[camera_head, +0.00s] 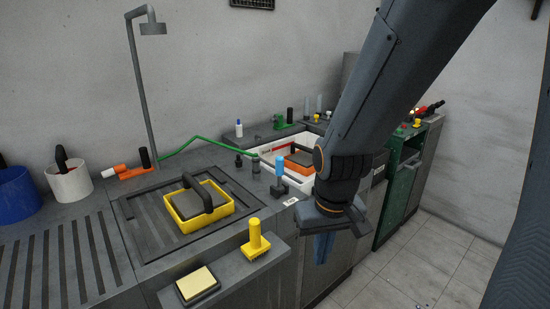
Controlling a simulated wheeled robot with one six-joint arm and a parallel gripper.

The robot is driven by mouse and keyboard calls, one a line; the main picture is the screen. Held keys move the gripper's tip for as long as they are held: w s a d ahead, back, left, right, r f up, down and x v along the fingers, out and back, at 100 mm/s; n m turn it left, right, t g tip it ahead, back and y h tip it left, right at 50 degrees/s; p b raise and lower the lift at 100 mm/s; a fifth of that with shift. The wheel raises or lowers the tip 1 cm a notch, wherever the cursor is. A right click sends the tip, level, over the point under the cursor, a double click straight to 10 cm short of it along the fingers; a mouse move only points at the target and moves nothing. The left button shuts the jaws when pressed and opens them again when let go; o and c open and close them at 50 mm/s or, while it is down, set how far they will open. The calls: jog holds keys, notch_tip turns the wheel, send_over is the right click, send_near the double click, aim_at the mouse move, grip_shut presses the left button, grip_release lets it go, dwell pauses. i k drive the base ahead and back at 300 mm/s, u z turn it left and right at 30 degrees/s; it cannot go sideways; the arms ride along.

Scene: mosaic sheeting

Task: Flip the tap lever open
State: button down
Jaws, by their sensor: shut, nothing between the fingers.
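A tall grey pipe (139,90) with a spray head (153,28) rises at the back left. At its foot is an orange fitting (130,173) with an upright black handle (145,157); I cannot tell for sure whether this is the tap lever. A green fitting (283,120) with a dark upright grip stands farther back by the white sink (265,150). My gripper (322,248) is shut and empty. It points down in front of the counter, right of the fittings and apart from them. My arm hides part of the counter behind it.
A yellow tray (228,207) with a black handle sits on the grated basin. A yellow brush (255,240) and a yellow-topped block (198,284) are on the front ledge. A blue-handled tool (280,172) stands near my gripper. The tiled floor (400,275) is open at right.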

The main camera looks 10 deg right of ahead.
aim_at(280, 160)
jog(key=z, duration=1.3)
jog(key=i, duration=0.95)
jog(key=u, duration=1.85)
